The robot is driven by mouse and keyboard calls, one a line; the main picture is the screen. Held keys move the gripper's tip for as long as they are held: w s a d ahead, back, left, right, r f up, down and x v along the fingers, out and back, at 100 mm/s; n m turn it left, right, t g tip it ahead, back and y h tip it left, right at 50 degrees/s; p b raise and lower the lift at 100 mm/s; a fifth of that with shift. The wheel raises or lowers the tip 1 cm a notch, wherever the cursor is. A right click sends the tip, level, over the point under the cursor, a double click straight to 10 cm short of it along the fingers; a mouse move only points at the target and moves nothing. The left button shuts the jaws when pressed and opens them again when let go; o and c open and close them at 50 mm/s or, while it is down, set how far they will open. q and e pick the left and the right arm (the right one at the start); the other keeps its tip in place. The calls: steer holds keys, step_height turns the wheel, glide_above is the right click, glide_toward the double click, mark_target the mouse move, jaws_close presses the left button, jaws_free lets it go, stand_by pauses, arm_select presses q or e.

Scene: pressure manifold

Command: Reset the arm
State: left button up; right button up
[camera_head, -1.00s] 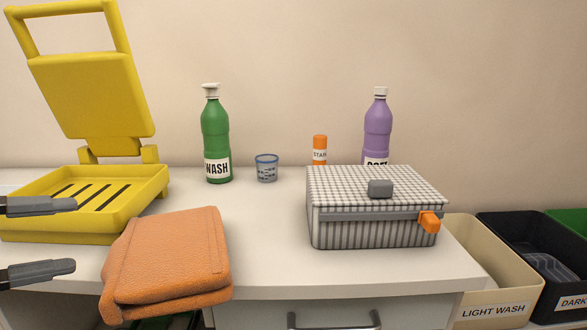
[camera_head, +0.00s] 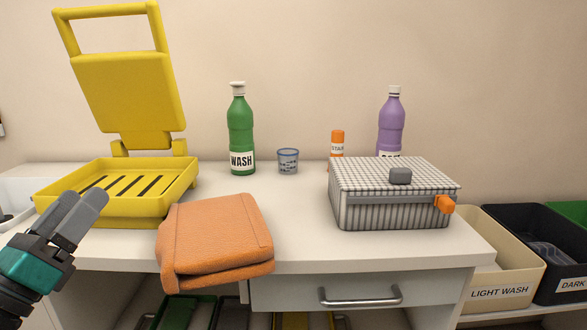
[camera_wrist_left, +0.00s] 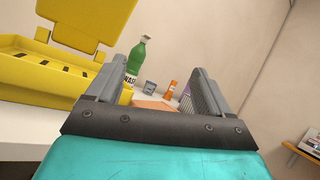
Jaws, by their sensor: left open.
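My left gripper (camera_head: 82,215) is at the lower left of the head view, open and empty. It is in front of the yellow press-like device (camera_head: 120,212) and left of the folded orange cloth (camera_head: 215,240). In the left wrist view its two fingers (camera_wrist_left: 155,85) stand apart with nothing held between them. The yellow device has its lid raised, and it also shows at the left of the wrist view (camera_wrist_left: 35,75). The orange cloth lies at the table's front edge and partly shows between the fingers in the wrist view. My right gripper is not in view.
A green WASH bottle (camera_head: 241,130), a small cup (camera_head: 288,161), an orange container (camera_head: 337,145) and a purple bottle (camera_head: 390,120) stand at the back. A checkered box (camera_head: 390,208) is at the right. A LIGHT WASH bin (camera_head: 500,292) and dark bin (camera_head: 560,290) are beyond the table.

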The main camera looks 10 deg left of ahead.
arm_select(q)
step_height(320, 180, down, 18)
steer(key=n+g+y, duration=0.9)
steer(key=n, duration=1.4)
steer(key=s+d+f+n+g+h, duration=0.7)
steer(key=s+d+f+n+g, duration=0.3)
steer(key=s+d+f, duration=0.55)
steer(key=w+d+f+m+t+h, duration=0.25)
steer(key=w+d+t, duration=0.35)
steer(key=w+d, duration=0.4)
steer(key=a+r+p, duration=0.2)
steer(key=r+p, duration=0.5)
steer(key=p, duration=0.3)
steer(key=s+a+r+p, duration=0.1)
steer(key=a+r+p, duration=0.2)
steer(key=r+p, duration=0.4)
steer(key=y+p, duration=0.1)
steer(key=p, duration=0.3)
steer(key=shift+a+r+n, duration=0.25)
steer(key=shift+a+n, duration=0.1)
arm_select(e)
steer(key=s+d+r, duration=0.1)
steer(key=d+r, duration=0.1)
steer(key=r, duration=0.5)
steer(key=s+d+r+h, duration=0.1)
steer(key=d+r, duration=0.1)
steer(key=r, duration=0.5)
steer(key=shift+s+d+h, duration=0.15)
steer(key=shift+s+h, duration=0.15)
